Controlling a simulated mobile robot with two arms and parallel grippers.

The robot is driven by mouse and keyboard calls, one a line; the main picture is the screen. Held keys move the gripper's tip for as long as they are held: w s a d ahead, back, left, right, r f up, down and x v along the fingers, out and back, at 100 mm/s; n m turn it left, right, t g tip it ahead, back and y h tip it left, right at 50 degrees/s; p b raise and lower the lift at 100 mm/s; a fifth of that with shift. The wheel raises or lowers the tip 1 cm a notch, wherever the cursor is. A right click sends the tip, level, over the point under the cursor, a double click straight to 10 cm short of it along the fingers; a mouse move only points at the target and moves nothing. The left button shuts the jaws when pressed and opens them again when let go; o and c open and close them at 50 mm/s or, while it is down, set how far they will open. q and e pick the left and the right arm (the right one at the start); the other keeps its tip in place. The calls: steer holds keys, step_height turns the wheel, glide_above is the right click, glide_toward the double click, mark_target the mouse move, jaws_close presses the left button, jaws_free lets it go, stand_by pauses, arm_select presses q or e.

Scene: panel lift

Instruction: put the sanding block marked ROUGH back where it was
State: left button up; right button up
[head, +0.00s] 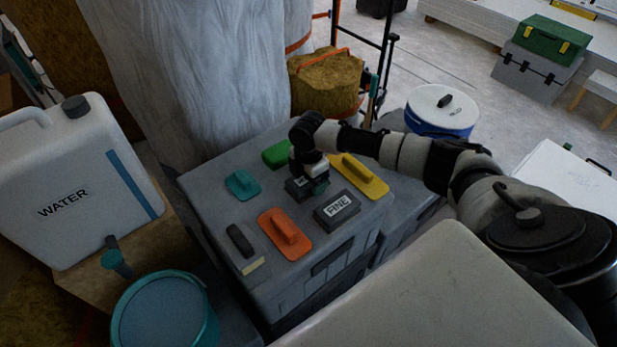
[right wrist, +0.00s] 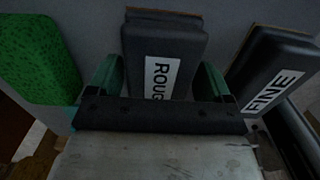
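The dark sanding block marked ROUGH (right wrist: 165,55) is between the green fingers of my right gripper (right wrist: 158,85), which appear shut on its sides. In the head view my right gripper (head: 309,180) points down at the ROUGH block (head: 299,189), low over the grey case (head: 215,205). Whether the block touches the case top is hard to tell. The sanding block marked FINE (head: 337,209) lies just in front and to the right; it also shows at the right of the wrist view (right wrist: 277,75). My left gripper is not in view.
On the case are a green sponge (head: 276,153), a teal float (head: 242,185), an orange float (head: 284,234), a yellow float (head: 360,177) and a dark brush (head: 240,241). A water canister (head: 75,180) and teal-rimmed bucket (head: 165,312) stand left.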

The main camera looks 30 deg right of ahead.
steer(key=shift+o, duration=0.9)
steer(key=shift+r, duration=0.1)
steer(key=shift+r, duration=0.2)
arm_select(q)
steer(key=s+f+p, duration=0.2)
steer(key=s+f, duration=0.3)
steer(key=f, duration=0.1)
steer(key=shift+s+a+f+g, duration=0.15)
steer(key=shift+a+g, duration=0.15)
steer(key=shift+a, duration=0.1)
arm_select(e)
step_height(320, 180, up, 12)
steer(key=shift+f, duration=0.2)
